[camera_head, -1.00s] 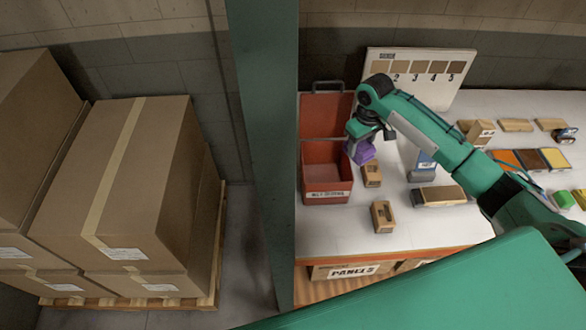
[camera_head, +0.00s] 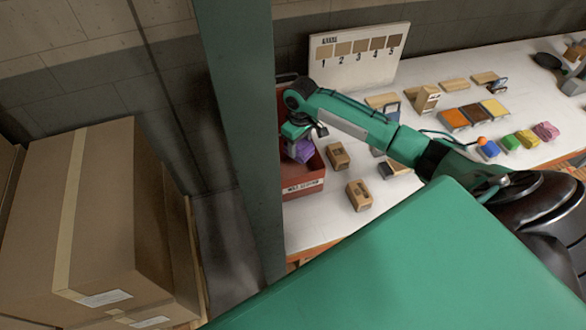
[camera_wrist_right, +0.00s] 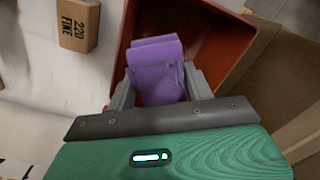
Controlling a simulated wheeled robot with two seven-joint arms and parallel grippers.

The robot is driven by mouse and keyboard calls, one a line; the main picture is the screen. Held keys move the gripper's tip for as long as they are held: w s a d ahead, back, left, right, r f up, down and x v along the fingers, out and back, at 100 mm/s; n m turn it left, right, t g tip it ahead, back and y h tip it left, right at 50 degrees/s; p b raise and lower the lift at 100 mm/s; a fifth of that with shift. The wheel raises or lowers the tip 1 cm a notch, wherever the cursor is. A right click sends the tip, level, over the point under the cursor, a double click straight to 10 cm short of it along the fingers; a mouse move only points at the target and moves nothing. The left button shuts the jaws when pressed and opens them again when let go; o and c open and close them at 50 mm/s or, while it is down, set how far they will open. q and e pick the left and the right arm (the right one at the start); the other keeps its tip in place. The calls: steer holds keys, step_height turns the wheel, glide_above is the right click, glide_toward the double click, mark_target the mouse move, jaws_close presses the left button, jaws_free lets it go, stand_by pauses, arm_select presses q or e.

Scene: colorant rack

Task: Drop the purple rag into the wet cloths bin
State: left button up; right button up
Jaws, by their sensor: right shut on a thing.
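The purple rag (camera_head: 303,150) is folded and held between the fingers of my right gripper (camera_head: 296,140). In the right wrist view, the purple rag (camera_wrist_right: 157,72) sits between the two grey fingers of my right gripper (camera_wrist_right: 160,88). The red wet cloths bin (camera_head: 304,186) has a white label on its front. In the wrist view, the bin (camera_wrist_right: 215,40) lies behind and around the rag, so the rag is over its opening. I cannot tell how deep it hangs. My left gripper is not in view.
Wooden sanding blocks (camera_head: 338,156) (camera_head: 359,195) stand right of the bin. A numbered sample board (camera_head: 360,58) stands behind. A green post (camera_head: 240,130) rises left of the bin. Cardboard boxes (camera_head: 100,220) are stacked at the left. Several colored pads and sponges lie farther right on the white table.

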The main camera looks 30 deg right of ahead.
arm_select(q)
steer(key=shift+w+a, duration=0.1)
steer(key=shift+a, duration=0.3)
arm_select(e)
steer(key=shift+f, duration=0.2)
steer(key=o, duration=1)
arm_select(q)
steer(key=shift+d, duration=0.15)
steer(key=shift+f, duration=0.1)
arm_select(e)
steer(key=shift+r, duration=0.15)
steer(key=shift+d+r+b, duration=0.1)
steer(key=shift+r+b, duration=0.2)
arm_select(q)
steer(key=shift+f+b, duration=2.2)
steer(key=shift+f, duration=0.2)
arm_select(e)
steer(key=shift+r, duration=6.45)
